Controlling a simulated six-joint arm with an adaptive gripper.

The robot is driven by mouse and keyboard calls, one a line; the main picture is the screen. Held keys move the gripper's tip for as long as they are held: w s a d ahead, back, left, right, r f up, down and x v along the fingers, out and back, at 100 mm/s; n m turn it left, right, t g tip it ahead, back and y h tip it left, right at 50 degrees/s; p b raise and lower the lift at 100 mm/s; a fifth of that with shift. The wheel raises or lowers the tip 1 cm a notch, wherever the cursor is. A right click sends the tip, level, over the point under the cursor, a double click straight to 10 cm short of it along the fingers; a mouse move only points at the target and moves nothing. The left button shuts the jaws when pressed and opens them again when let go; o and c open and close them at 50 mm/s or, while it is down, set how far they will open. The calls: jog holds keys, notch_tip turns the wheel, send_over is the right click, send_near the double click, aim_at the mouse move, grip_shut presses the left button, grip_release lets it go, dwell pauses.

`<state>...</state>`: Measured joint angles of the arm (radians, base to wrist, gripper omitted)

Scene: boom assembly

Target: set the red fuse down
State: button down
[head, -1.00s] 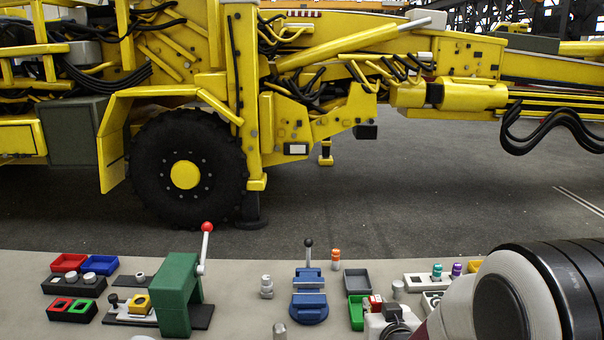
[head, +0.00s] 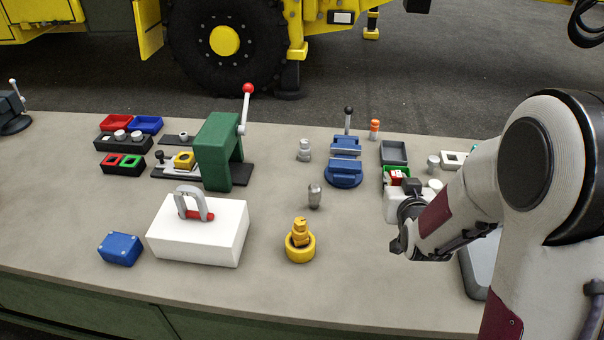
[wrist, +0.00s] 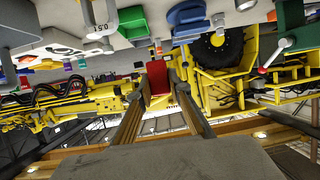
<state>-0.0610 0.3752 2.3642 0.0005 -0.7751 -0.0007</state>
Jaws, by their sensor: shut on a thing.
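In the wrist view the red fuse (wrist: 157,78) sits between the two fingertips of my gripper (wrist: 158,88), which is shut on it. The fuse shows as a red block held clear of the bench, with the yellow machine behind it. In the head view my gripper (head: 409,208) is at the right of the bench, beside the green tray (head: 387,180), and mostly hidden by my own wrist. A small red and white patch shows there, but I cannot tell whether it is the fuse.
A blue vise (head: 344,165) stands left of my gripper, with a grey tray (head: 394,153) behind. A green press (head: 218,150), a white box with a handle (head: 200,235), a blue block (head: 121,248) and a yellow round part (head: 300,245) stand further left.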

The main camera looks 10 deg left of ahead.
jog(key=w+a+f+m+h, duration=0.2)
jog(key=w+a+m+h, duration=0.1)
jog(key=w+a, duration=0.6)
jog(key=w+a+f+m+g+h, duration=0.1)
jog(key=w+a+f+m+h, duration=0.1)
jog(key=w+a, duration=0.7)
jog(key=a+f+h, duration=0.1)
jog(key=a, duration=0.6)
jog(key=shift+a+m+h, duration=0.2)
jog(key=shift+m+h, duration=0.1)
jog(key=shift+m, duration=0.1)
jog(key=shift+f, duration=0.1)
dwell(0.4)
dwell(0.3)
jog(key=shift+f, duration=3.15)
